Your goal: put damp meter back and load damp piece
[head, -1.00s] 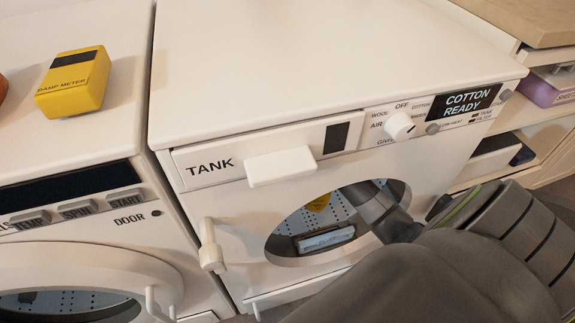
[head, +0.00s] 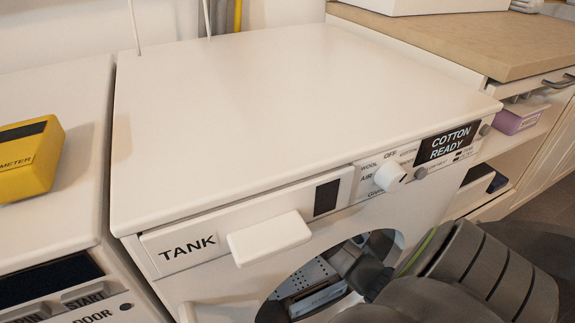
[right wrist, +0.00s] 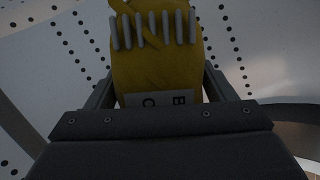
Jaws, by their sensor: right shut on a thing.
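The yellow damp meter (head: 28,160) lies on top of the left machine, cut off by the left edge of the head view. My right arm reaches into the round door opening of the dryer in the head view. In the right wrist view my right gripper (right wrist: 157,88) is shut on a yellow piece (right wrist: 155,70) with a row of grey bars across it and a pale lettered label. Perforated drum wall (right wrist: 55,50) surrounds it. The held piece is hidden in the head view. My left gripper is not in view.
The dryer's top (head: 290,110) is clear. Its front has a TANK drawer handle (head: 268,238), a knob (head: 390,177) and a display (head: 447,146) reading COTTON READY. A pale box (head: 318,297) shows inside the opening. A wooden counter (head: 440,40) stands at right.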

